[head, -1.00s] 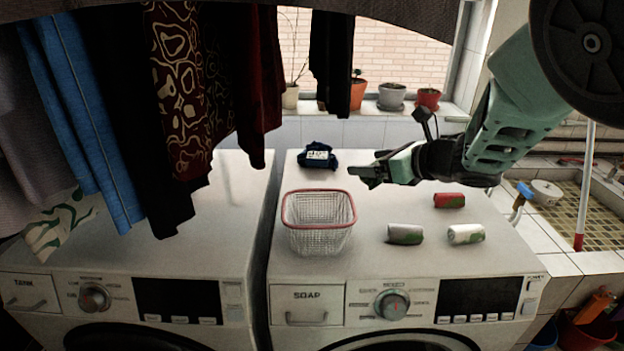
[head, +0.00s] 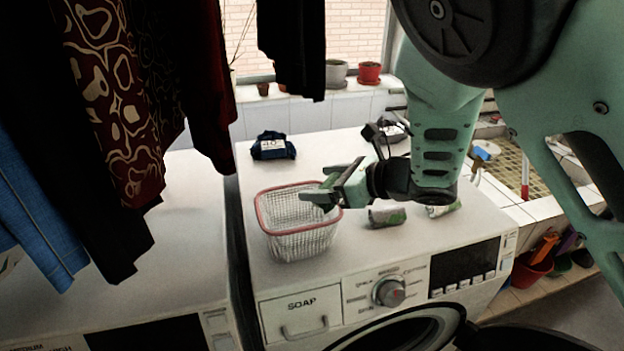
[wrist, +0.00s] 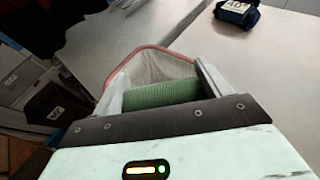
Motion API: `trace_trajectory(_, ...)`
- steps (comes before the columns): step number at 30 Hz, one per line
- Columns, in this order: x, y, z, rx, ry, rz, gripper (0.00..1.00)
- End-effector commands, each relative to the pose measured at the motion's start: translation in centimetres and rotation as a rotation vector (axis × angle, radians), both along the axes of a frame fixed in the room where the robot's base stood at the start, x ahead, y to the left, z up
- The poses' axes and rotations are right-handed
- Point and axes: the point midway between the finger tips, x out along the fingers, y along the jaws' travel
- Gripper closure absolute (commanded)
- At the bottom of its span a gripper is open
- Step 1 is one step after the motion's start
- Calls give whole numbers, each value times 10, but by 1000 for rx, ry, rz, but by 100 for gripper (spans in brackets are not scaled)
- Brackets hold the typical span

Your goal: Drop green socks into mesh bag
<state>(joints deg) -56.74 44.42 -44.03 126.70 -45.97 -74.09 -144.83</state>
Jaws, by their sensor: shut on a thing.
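The mesh bag shows as a white wire-mesh basket (head: 298,240) with a pink-red rim, standing upright on the right washing machine. Its rim and pale inside also show in the wrist view (wrist: 150,52). My gripper (head: 328,195) is at the basket's right rim, its fingers reaching over the opening. It is shut on a ribbed green rolled sock (wrist: 160,93), which lies across between the two fingers above the basket. In the head view the held sock is mostly hidden by the fingers. The visible part of the basket looks empty.
A grey-green roll (head: 386,216) and a white-green roll (head: 443,208) lie right of the basket, partly behind my arm. A dark blue bundle with a white label (head: 272,147) lies behind it. Clothes (head: 110,90) hang at the left. The machine top (head: 235,180) left of the basket is clear.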

Motion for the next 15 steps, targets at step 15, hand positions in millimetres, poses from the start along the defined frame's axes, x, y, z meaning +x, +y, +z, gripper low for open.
trace_trajectory(15,-5,-3,-6,1,0,2,45)
